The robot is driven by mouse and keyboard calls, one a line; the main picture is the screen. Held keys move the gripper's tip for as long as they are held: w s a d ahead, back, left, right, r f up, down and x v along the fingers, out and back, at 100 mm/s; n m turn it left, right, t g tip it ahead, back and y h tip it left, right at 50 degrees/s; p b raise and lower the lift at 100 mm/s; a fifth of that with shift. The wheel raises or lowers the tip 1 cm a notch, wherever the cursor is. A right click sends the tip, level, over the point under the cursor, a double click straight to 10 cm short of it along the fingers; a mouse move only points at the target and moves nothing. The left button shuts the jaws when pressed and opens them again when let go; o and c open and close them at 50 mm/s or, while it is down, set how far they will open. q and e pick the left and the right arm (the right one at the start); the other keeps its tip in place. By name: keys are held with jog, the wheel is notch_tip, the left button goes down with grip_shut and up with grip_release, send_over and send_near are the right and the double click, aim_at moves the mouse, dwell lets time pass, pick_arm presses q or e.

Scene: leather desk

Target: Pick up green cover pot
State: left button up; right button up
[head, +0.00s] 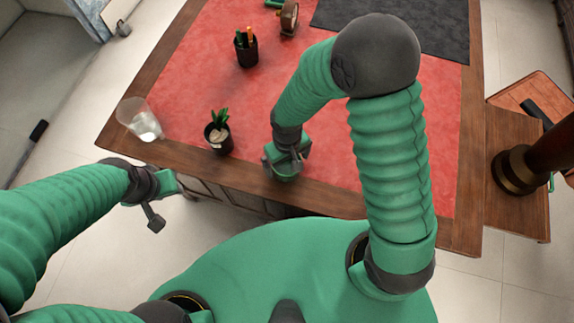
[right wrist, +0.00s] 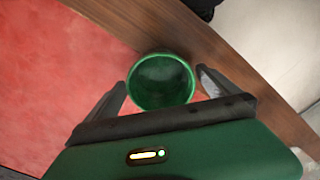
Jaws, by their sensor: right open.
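The green cover pot (right wrist: 160,84) is a round, open-topped green pot near the wooden edge of the desk. In the right wrist view it lies between the two fingertips of my right gripper (right wrist: 162,79), which is open with a finger on each side. Whether the fingers touch it I cannot tell. In the head view my right gripper (head: 287,161) is low over the desk's front edge and hides most of the pot (head: 285,175). My left gripper (head: 152,200) hangs off the desk's front left, apart from the pot; its jaw opening is unclear.
A dark pot with a plant (head: 217,137) and a glass (head: 139,120) stand left of the right gripper. A pen holder (head: 246,49) and a tape dispenser (head: 289,18) are farther back. A dark mat (head: 400,25) covers the far right. Red leather around the pot is mostly clear.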

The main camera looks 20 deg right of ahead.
jog(key=shift+a+f, duration=0.25)
jog(key=shift+f, duration=0.35)
jog(key=shift+d, duration=0.2)
jog(key=c, duration=1.5)
jog(key=shift+r, duration=0.15)
